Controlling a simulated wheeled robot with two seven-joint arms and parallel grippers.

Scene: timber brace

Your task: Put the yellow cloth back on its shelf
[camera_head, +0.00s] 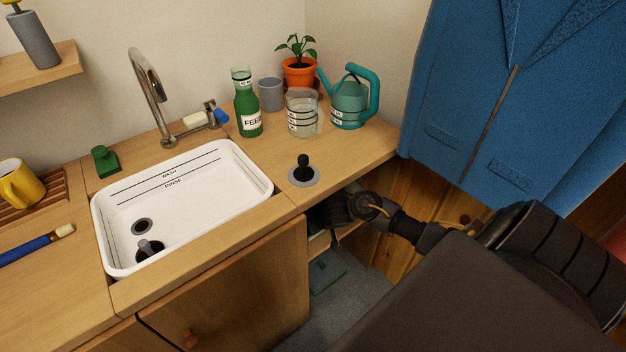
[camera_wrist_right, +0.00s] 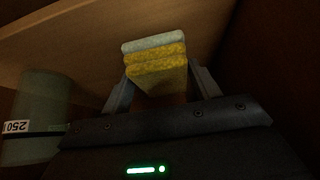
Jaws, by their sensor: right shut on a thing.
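In the right wrist view, my right gripper (camera_wrist_right: 160,90) is shut on the folded yellow cloth (camera_wrist_right: 157,67). The cloth shows yellow layers with a paler grey-white layer along its top edge. It is between the two fingers, inside a dim wooden compartment, with a wooden board (camera_wrist_right: 90,40) close by. I cannot tell whether the cloth touches the board. In the head view, my right arm reaches into the opening under the counter, and the cloth and fingertips are hidden there. My left gripper is not in view.
In the right wrist view, a greenish container (camera_wrist_right: 35,115) labelled "250" stands left of the gripper. In the head view, a wooden cabinet door (camera_head: 235,285) is left of my arm. The counter above holds a white sink (camera_head: 205,200), green bottle (camera_head: 246,105), beaker (camera_head: 302,113) and watering can (camera_head: 349,103).

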